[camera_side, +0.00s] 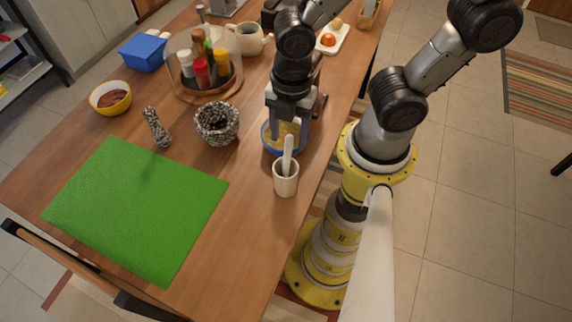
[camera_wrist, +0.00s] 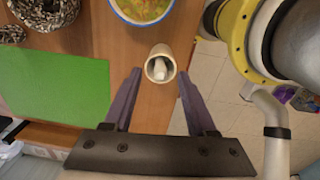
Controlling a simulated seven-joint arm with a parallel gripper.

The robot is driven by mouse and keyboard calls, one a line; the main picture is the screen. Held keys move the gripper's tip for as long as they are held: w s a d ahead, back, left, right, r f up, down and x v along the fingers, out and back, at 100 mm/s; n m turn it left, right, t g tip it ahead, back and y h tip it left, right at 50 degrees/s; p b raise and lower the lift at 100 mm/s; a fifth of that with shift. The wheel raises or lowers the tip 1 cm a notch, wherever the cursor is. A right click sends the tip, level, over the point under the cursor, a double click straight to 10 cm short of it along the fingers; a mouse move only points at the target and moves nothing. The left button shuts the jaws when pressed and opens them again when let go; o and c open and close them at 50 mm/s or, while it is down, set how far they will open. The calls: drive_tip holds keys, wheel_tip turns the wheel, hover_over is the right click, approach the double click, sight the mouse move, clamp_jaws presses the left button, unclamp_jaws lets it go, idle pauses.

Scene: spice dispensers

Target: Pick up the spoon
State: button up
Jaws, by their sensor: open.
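The spoon (camera_side: 287,152) is white and stands nearly upright in a small cream cup (camera_side: 286,184) near the table's right edge. Its lower part is hidden inside the cup. In the wrist view the spoon (camera_wrist: 160,70) shows as a pale end within the rim of the cup (camera_wrist: 151,76). My gripper (camera_side: 287,120) is open and empty, with its fingers pointing down, above and behind the cup in the side view. In the wrist view the cup and spoon appear between the two purple fingertips of my gripper (camera_wrist: 159,73), not touching them.
A blue-rimmed bowl (camera_side: 268,140) of yellowish food stands just behind the cup, under my gripper. A green mat (camera_side: 135,205) lies front left. Bare table separates the mat from the cup.

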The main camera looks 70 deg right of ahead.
sight(286, 164)
wheel_tip(286, 164, down, 3)
drive_tip(key=shift+f, duration=0.2)
clamp_jaws()
idle(0.3)
